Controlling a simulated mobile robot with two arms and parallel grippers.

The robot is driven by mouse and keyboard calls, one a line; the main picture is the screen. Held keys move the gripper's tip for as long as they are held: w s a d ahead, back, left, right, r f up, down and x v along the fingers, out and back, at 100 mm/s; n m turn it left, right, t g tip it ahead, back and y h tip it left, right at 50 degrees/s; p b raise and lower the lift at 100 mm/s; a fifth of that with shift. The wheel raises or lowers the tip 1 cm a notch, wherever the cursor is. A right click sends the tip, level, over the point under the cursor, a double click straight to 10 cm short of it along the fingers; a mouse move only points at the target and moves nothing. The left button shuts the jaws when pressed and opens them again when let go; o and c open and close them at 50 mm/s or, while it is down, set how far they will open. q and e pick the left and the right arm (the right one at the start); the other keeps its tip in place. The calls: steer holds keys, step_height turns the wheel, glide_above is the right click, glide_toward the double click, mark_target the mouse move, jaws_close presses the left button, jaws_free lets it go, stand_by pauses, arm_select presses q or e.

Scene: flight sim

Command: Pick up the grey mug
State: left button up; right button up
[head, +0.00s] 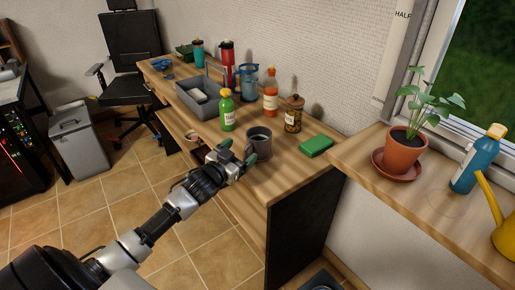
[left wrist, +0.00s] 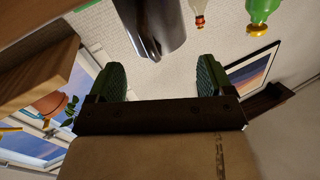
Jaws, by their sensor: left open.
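The grey mug (head: 261,139) stands upright on the wooden desk (head: 285,180), near its front edge. My left gripper (head: 238,153) is open and empty at the desk's front edge, just short of the mug, with its green fingertips pointing toward it. In the left wrist view, which is upside down, the dark grey mug (left wrist: 155,25) shows ahead of the gap between the two fingers of the left gripper (left wrist: 160,78). The mug appears apart from the fingers. My right gripper is not in view.
A green bottle (head: 227,112), an orange-red bottle (head: 270,95) and a brown jar (head: 293,116) stand behind the mug. A green sponge-like block (head: 316,146) lies to its right. A grey bin (head: 205,100) stands farther back. A potted plant (head: 403,150) is on the sill at right.

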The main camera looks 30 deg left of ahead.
mark_target(247, 148)
arm_select(q)
steer(key=shift+w+d+f, duration=0.1)
steer(key=shift+w+d, duration=0.05)
steer(key=shift+w, duration=1.25)
steer(key=shift+w+d+f, duration=0.1)
steer(key=shift+w+d, duration=0.05)
steer(key=shift+w, duration=1.25)
steer(key=shift+c, duration=0.3)
jaws_close()
